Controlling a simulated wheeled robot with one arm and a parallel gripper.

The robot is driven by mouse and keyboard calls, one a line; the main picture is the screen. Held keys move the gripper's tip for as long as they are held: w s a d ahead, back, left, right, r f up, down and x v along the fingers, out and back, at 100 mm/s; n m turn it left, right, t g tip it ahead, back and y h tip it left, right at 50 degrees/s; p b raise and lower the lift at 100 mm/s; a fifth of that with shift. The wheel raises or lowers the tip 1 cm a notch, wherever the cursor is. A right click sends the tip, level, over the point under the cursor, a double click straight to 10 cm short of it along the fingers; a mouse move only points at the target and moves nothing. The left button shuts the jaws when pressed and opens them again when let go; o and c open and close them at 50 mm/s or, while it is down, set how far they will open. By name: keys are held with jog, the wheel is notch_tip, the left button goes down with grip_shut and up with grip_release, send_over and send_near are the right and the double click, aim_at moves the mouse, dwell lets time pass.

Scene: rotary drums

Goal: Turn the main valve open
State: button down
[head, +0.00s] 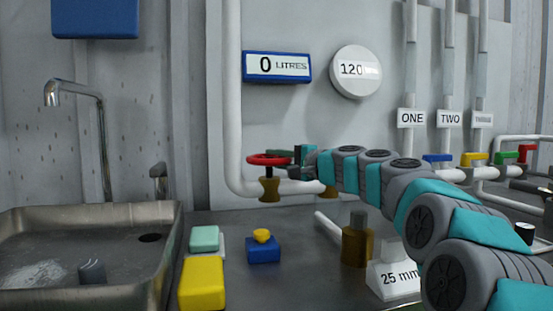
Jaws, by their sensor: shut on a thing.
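The main valve appears to be the red handwheel (264,159) on a brass body, set on the white pipe near the middle of the head view. My gripper (296,158) reaches in from the right and is shut on the right side of the red wheel's rim. Its fingers hide that part of the rim. The display above the valve (277,66) reads 0 LITRES. I cannot tell from this view how far the wheel is turned.
A metal sink (90,215) with a tap stands at the left. A "25 mm" sign (398,279) is below my arm. Coloured valve handles (474,159) line the right pipes.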

aim_at(292, 160)
jog(key=shift+w+a+f+n+g+y, duration=0.1)
jog(key=shift+n+g+y, duration=0.3)
jog(key=shift+g, duration=0.1)
jog(key=shift+w+a+n+g+y, duration=0.1)
jog(key=shift+n+g+y, duration=0.3)
jog(key=shift+g, duration=0.1)
jog(key=c, duration=0.8)
grip_release()
jog(key=shift+o, duration=0.2)
jog(key=shift+s+d, duration=0.1)
jog(key=b+v, duration=0.1)
jog(key=v, duration=0.6)
jog(key=shift+s+d, duration=0.1)
jog(key=shift+d, duration=0.2)
